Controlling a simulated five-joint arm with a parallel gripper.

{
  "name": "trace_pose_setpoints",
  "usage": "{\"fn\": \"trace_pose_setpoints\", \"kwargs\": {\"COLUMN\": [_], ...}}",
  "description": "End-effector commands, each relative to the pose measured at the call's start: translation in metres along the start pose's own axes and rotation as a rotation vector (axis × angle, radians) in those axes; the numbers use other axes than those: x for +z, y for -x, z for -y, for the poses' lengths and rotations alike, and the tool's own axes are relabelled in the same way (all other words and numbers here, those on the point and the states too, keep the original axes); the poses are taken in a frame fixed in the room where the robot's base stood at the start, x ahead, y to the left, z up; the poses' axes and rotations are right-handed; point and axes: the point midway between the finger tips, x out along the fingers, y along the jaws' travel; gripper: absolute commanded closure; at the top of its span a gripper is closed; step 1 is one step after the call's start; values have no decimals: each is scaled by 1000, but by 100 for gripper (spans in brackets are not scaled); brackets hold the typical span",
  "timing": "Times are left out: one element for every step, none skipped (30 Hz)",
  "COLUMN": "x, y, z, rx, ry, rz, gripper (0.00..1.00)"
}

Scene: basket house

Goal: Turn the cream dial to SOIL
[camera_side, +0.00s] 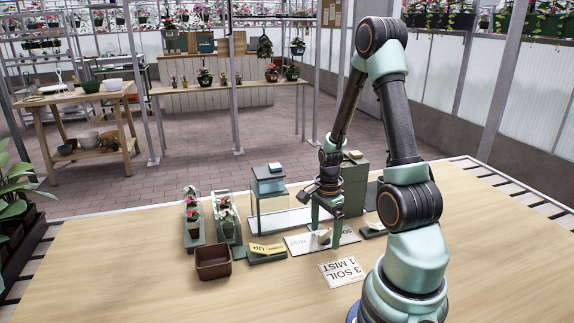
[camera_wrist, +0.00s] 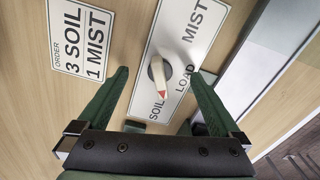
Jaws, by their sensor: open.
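The cream dial (camera_wrist: 157,72) with a red tip sits on a white label plate (camera_wrist: 178,42) marked SOIL, LOAD and MIST. Its red tip points toward the end of the word SOIL, slightly to the LOAD side. My gripper (camera_wrist: 159,75) is open, with one green finger on each side of the dial and a visible gap to both. In the side view my gripper (camera_side: 325,231) reaches down over the plate (camera_side: 300,243), around the small cream dial (camera_side: 324,235). Whether the fingertips touch the plate is unclear.
An order card (camera_side: 343,271) reading 3 SOIL, 1 MIST lies nearer the arm. Left are a yellow sign (camera_side: 267,248), an empty brown box (camera_side: 213,262) and potted flowers (camera_side: 226,222). Green stands (camera_side: 268,190) rise behind. The table's front left is clear.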

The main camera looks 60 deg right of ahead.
Motion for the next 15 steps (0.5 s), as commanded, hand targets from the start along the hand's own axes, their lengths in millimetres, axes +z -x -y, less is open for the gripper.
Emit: {"fn": "trace_pose_setpoints", "kwargs": {"x": [0,0,0,0,0,0,0,0,0,0,0,0,0,0,0], "y": [0,0,0,0,0,0,0,1,2,4,5,8,10,13,16], "z": [0,0,0,0,0,0,0,0,0,1,1,1,1,1,1], "rx": [0,0,0,0,0,0,0,-1,-2,-2,-2,-2,-3,-4,-3], "ry": [0,0,0,1,1,1,1,1,1,1,1,1,1,1,1], "rz": [0,0,0,0,0,0,0,0,0,0,-1,-1,-1,-1,-1], "gripper": [0,0,0,0,0,0,0,0,0,0,0,0,0,0,0]}}
